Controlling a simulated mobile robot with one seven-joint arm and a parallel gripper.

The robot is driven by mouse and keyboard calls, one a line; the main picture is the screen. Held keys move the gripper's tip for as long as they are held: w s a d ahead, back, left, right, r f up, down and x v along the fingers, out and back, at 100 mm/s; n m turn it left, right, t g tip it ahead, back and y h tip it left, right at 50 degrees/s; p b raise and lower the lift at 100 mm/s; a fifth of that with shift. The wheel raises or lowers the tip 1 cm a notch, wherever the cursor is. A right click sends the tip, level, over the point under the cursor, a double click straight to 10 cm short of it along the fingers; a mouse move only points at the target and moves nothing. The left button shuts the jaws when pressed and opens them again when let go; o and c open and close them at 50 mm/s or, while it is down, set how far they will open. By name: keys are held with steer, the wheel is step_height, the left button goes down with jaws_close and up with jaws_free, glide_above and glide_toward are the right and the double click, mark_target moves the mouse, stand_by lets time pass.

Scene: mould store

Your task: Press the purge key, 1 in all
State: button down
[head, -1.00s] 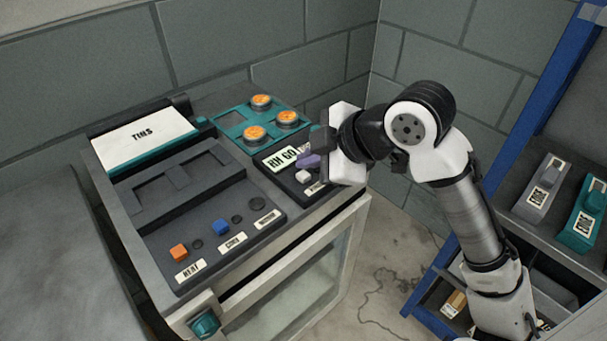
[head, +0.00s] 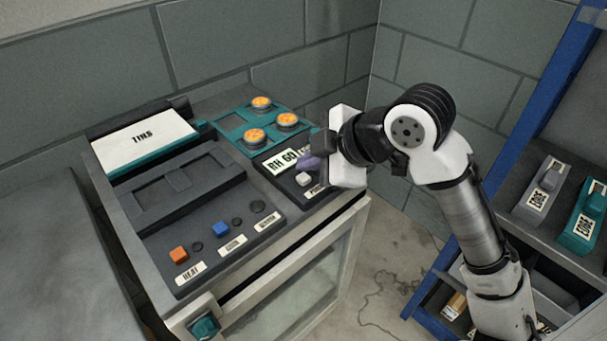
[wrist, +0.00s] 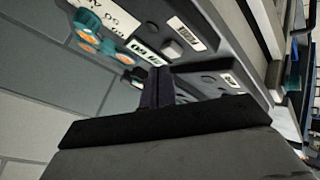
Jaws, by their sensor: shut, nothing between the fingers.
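The label below the key starts with P and is partly hidden by my gripper. The key also shows in the wrist view (wrist: 172,48). My gripper (head: 308,163) is shut and empty, with its purple-grey fingertips over the panel just behind and above the key. In the wrist view the fingers (wrist: 155,88) point at the panel near the display. I cannot tell whether they touch the panel.
The front panel carries an orange key (head: 179,254), a blue key (head: 221,229) and dark round parts, with labels. A teal plate (head: 229,123) with orange-topped round parts lies behind. A box marked "TINS" (head: 143,139) is at the back left. A blue-framed shelf (head: 545,118) stands right.

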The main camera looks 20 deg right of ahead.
steer(key=shift+f, duration=0.15)
stand_by(0.6)
steer(key=shift+f+b, duration=0.3)
steer(key=shift+b, duration=0.15)
steer(key=shift+f+b, duration=0.4)
steer(key=shift+f, duration=0.05)
stand_by(0.4)
steer(key=shift+r, duration=0.15)
steer(key=shift+r+p, duration=0.65)
steer(key=shift+r, duration=0.1)
step_height(320, 180, up, 5)
steer(key=p, duration=0.3)
steer(key=shift+p, duration=0.4)
steer(key=shift+s, duration=0.1)
stand_by(0.7)
